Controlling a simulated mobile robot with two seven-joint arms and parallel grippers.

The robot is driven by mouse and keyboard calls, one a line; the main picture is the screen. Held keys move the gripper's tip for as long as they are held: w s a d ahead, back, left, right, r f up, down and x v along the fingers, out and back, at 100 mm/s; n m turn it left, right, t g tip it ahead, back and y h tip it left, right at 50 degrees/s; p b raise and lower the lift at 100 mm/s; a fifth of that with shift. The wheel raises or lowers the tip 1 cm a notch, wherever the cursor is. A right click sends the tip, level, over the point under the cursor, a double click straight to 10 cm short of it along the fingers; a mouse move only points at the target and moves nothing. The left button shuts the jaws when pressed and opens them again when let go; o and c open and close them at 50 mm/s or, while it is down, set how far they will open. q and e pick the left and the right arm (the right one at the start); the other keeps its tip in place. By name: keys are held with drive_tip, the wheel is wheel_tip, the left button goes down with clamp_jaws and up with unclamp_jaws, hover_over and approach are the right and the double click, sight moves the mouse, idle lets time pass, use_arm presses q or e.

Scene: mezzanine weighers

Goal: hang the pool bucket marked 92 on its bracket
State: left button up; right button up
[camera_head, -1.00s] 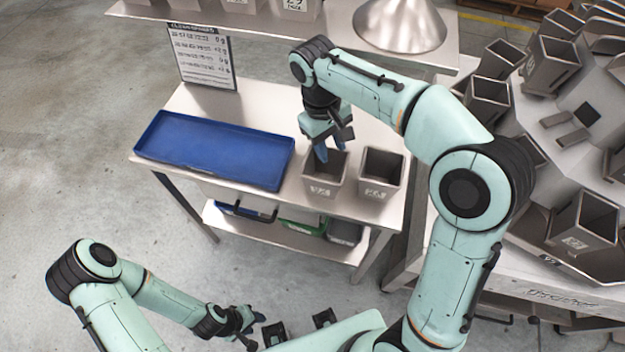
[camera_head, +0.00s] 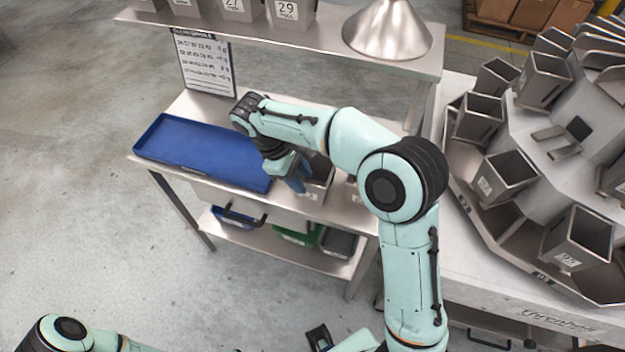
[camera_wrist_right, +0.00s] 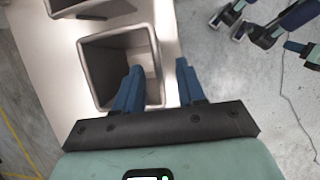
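Two grey open-top buckets stand side by side on the steel bench (camera_head: 335,80). My right gripper is at the left one (camera_head: 318,180), whose white label is too small to read surely. In the right wrist view, my right gripper (camera_wrist_right: 158,88) is open over that bucket (camera_wrist_right: 90,75). One blue finger is inside its mouth and the other outside, with the wall between them and gaps visible. My arm partly hides the second bucket (camera_head: 352,190). An empty-looking bracket (camera_head: 556,140) shows on the weigher. My left gripper appears at the right wrist view's edge (camera_wrist_right: 300,48), its opening unclear.
A blue tray (camera_head: 160,160) lies left on the bench. A shelf (camera_head: 330,40) above carries numbered buckets and a metal cone (camera_head: 388,30). The weigher (camera_head: 480,255) at right carries several buckets. Coloured bins stand on the lower shelf (camera_head: 300,258).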

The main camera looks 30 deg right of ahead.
sight(310, 194)
drive_tip(key=x, duration=0.6)
drive_tip(key=shift+w+d+f+b, duration=0.15)
drive_tip(key=shift+f+b, duration=0.1)
drive_tip(key=shift+b, duration=0.15)
drive_tip(key=shift+r, duration=0.1)
clamp_jaws()
